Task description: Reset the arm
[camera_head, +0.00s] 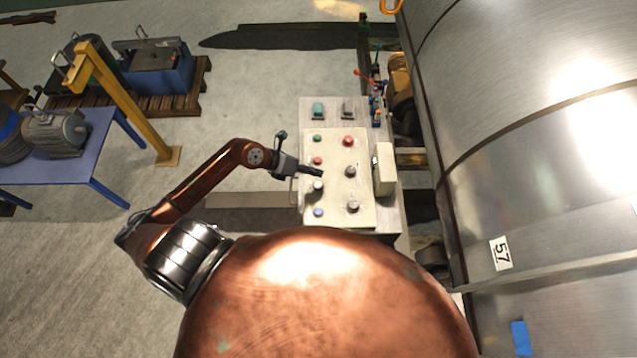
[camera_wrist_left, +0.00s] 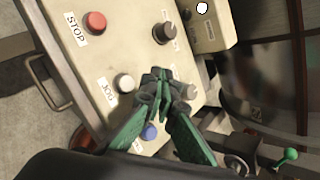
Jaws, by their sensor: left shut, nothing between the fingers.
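My left arm (camera_head: 205,182) reaches in from the left in the head view, bent at the elbow. Its left gripper (camera_head: 318,173) hangs over the control panel (camera_head: 333,140), near the white button and a dark knob. In the left wrist view the green fingers of the left gripper (camera_wrist_left: 157,78) are together, with nothing between them. They overlap the panel between the white JOG button (camera_wrist_left: 124,83) and a knob on the right; whether they touch the panel cannot be told. A red STOP button (camera_wrist_left: 95,22) and a blue button (camera_wrist_left: 150,131) also show. My right gripper is not in view.
A large metal cylinder (camera_head: 540,130) marked 57 stands right of the panel. A yellow post (camera_head: 125,105), a blue table (camera_head: 75,165) with a motor, and a pallet (camera_head: 190,100) stand at left. Open floor (camera_head: 235,95) lies between them and the panel.

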